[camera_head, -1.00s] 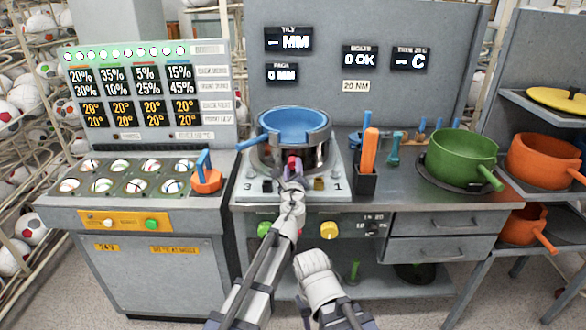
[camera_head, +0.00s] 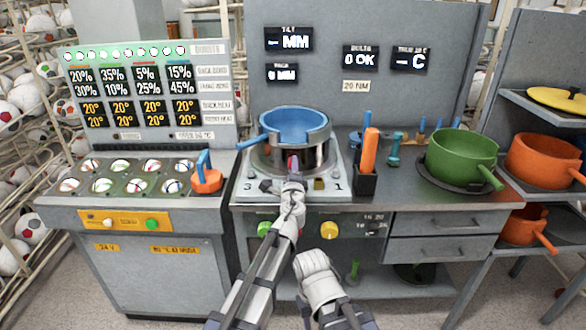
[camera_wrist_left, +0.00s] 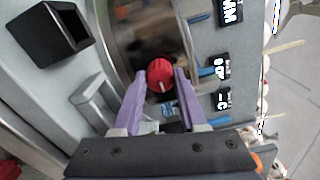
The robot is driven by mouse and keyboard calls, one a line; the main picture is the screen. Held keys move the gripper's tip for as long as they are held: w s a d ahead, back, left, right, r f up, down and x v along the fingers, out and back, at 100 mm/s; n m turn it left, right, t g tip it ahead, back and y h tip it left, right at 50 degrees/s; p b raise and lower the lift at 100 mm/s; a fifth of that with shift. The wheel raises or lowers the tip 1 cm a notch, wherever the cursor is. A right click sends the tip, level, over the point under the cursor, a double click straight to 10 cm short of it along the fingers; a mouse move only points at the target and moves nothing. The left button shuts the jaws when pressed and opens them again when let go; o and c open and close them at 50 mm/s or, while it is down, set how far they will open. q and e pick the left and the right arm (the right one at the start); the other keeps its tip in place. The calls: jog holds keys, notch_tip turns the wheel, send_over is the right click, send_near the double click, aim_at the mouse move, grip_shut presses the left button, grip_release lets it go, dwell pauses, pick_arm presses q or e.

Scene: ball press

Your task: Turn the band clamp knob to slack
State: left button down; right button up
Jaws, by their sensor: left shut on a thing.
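The band clamp knob is red with a pale line on its face, and sits at the front of the metal band around the blue pan (camera_head: 294,124). In the left wrist view the red knob (camera_wrist_left: 161,74) lies between the tips of two purple fingers. My left gripper (camera_wrist_left: 160,84) is shut on the knob. In the head view the left gripper (camera_head: 293,178) covers most of the knob. My right gripper (camera_head: 315,275) is low in front of the bench, away from the knob; its fingers cannot be made out.
The press plate (camera_head: 257,196) bears the numbers 3 and 1. A black holder (camera_head: 365,185) with an orange-handled tool stands right of it. A green pot (camera_head: 460,155) sits farther right. A yellow knob (camera_head: 328,230) and a green button (camera_head: 264,229) are below on the front panel.

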dwell(0.5)
pick_arm(q)
jog(key=shift+c, duration=2.3)
grip_release()
jog(key=shift+s, duration=0.15)
jog(key=s, duration=0.7)
jog(key=shift+a, duration=0.1)
jog(key=shift+s, duration=0.3)
pick_arm(e)
jog(key=shift+s+d, duration=0.65)
jog(key=shift+s, duration=0.2)
